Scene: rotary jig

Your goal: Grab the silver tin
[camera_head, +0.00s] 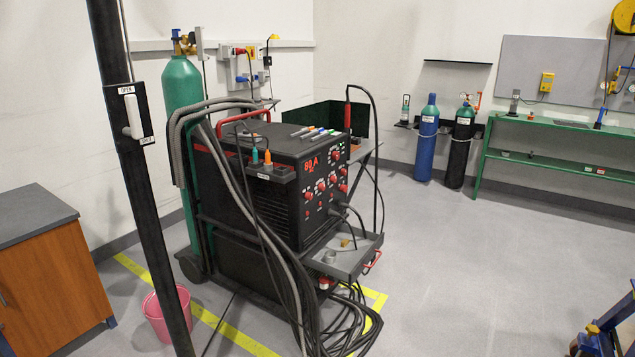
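A small silver-grey round object (329,257), which looks like the silver tin, sits in the open grey tray (350,268) at the front of the black welding machine (262,200). It is too small to make out in detail. A small brass-coloured piece (345,243) lies near it in the tray. Neither of my grippers is in view.
Cables (335,325) hang and coil on the floor below the tray. A dark post (140,170) stands at the left, near a pink bucket (167,315) and a wooden cabinet (50,280). A blue frame (608,335) is at bottom right. The floor right of the machine is clear.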

